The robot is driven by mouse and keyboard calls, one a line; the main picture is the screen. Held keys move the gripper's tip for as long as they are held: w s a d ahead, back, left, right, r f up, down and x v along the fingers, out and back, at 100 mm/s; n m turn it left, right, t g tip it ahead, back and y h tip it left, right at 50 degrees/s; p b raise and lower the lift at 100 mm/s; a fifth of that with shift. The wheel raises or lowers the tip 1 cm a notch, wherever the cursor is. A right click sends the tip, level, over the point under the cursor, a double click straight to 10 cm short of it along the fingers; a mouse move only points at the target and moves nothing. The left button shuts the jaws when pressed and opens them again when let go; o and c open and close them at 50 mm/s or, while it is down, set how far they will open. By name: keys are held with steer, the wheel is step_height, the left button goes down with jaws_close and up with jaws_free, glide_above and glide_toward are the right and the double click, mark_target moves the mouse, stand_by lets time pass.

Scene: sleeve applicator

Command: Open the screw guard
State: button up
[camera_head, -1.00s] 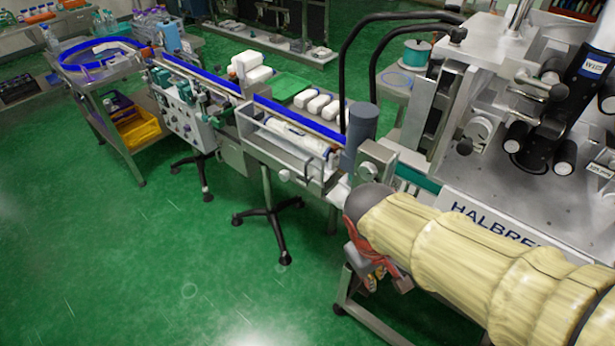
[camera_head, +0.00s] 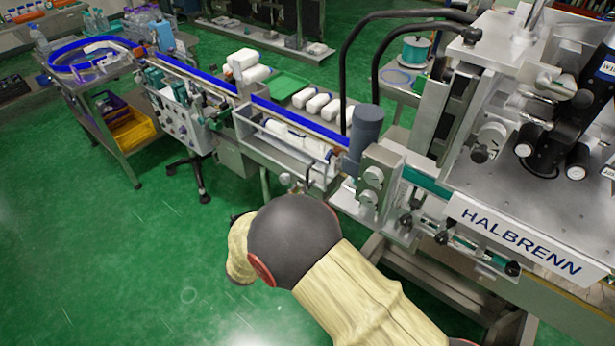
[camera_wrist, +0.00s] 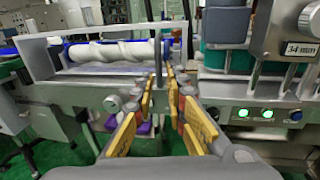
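The screw guard is a grey frame (camera_head: 262,152) around a white spiral screw (camera_head: 290,136) beside the conveyor's blue rail. The guard looks closed, though I cannot be sure. My gripper (camera_wrist: 161,86) points at the guard's right end, with its yellow-padded fingers apart and nothing visibly held. Whether the fingertips touch the bar cannot be told. In the head view my dark wrist hides the gripper.
A grey cylinder (camera_head: 365,130) and a block with knobs (camera_head: 375,180) stand right of the guard. The HALBRENN machine (camera_head: 520,235) fills the right side. The green floor (camera_head: 120,270) at left is free.

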steer(key=shift+r+b+x, duration=0.15)
steer(key=shift+b+x, duration=0.4)
steer(key=shift+x, duration=1.4)
steer(key=shift+r+b+x, duration=0.15)
steer(key=shift+b+x, duration=0.4)
steer(key=shift+x, duration=1.4)
steer(key=shift+a, duration=0.1)
jaws_close()
